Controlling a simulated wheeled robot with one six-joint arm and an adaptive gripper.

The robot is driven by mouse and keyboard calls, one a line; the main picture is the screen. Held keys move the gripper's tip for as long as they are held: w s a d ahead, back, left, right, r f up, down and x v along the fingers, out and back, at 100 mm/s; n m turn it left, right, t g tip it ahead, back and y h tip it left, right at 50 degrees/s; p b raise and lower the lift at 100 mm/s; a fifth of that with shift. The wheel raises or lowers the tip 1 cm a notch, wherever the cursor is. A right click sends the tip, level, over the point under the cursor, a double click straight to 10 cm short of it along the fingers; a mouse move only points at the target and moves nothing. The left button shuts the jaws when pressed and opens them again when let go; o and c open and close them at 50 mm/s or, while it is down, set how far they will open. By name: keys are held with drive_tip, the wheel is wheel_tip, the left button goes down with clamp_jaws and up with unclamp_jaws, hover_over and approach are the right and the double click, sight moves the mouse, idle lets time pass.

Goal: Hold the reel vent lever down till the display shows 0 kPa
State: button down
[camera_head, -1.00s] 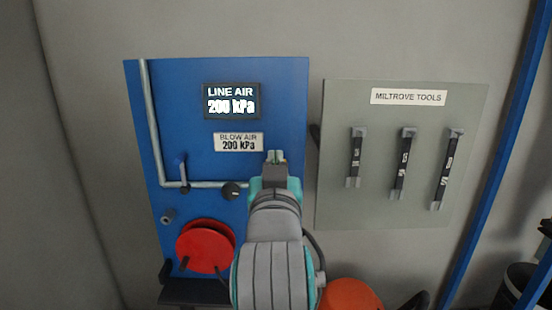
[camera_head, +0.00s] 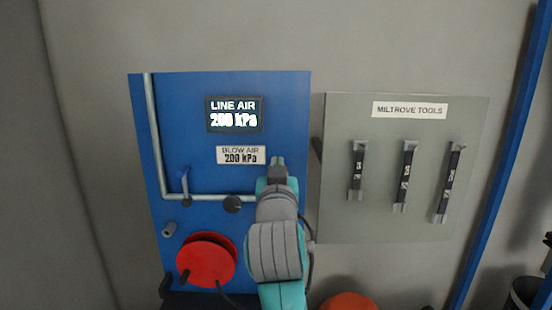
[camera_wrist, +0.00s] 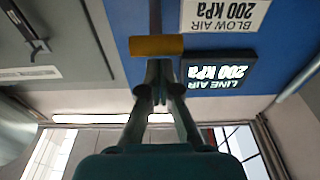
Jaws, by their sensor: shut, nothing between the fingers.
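The line air display (camera_head: 234,114) on the blue panel reads 200 kPa, and it also shows upside down in the wrist view (camera_wrist: 219,73). My gripper (camera_head: 278,163) is in front of the panel's right side, just right of the blow air plate. In the wrist view my gripper (camera_wrist: 157,72) is shut and empty. A yellow bar (camera_wrist: 157,46) on a dark stem, likely the reel vent lever, lies across just beyond the fingertips. I cannot tell whether they touch. My arm hides this part of the panel in the head view.
The blow air plate (camera_head: 241,155) reads 200 kPa. Left of my arm are a grey pipe (camera_head: 156,140), a small lever (camera_head: 184,181), a black knob (camera_head: 232,204) and a red reel (camera_head: 206,262). A grey tool board (camera_head: 385,220) with three tools stands close on the right.

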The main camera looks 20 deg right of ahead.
drive_tip(key=shift+s+f, duration=0.1)
drive_tip(key=shift+f, duration=0.25)
drive_tip(key=shift+f, duration=0.1)
drive_tip(key=shift+s+a+f+t, duration=0.1)
drive_tip(key=shift+s+f+t, duration=0.1)
drive_tip(key=shift+t, duration=0.2)
